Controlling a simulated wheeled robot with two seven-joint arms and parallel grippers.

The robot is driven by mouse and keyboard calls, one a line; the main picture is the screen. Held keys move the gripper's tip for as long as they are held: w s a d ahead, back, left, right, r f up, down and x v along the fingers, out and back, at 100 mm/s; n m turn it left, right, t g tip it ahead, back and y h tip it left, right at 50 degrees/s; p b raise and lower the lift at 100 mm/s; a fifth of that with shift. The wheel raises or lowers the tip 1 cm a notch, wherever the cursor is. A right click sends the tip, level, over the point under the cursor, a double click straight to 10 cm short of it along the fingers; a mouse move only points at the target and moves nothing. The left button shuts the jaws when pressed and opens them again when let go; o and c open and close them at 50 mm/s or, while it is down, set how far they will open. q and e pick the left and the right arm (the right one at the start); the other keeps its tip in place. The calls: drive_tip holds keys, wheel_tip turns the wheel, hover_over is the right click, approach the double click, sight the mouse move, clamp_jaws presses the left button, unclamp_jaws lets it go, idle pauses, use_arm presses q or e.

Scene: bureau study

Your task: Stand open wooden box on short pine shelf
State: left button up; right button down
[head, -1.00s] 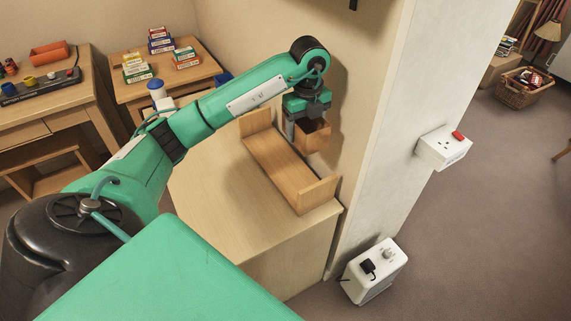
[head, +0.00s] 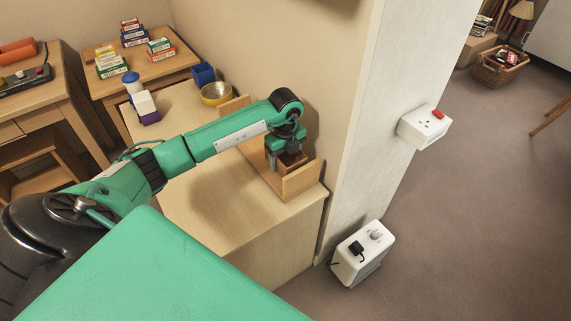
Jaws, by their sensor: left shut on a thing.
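The short pine shelf (head: 303,181), a low rack with an upright board at each end, sits on the pale wooden cabinet top against the wall. My left gripper (head: 283,163) is over the shelf, near its right end board, pointing down. It is shut on the open wooden box (head: 294,160), a small brown box mostly hidden behind the fingers. The box appears low between the end boards; I cannot tell whether it touches the shelf. My arm hides the middle of the shelf. My right gripper is not in view.
The cabinet top (head: 215,205) is clear at the front. A brass bowl (head: 216,93), a blue mug (head: 203,74) and a white-and-purple box (head: 146,107) stand behind my arm. A wall corner (head: 355,130) rises close to the right of the shelf.

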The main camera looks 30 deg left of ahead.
use_arm(q)
wheel_tip(320, 180, down, 3)
drive_tip(key=shift+r, duration=0.1)
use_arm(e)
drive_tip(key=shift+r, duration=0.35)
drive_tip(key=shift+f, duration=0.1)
use_arm(q)
drive_tip(key=o, duration=0.7)
drive_tip(key=shift+f, duration=0.2)
drive_tip(key=o, duration=0.3)
drive_tip(key=shift+o, duration=0.2)
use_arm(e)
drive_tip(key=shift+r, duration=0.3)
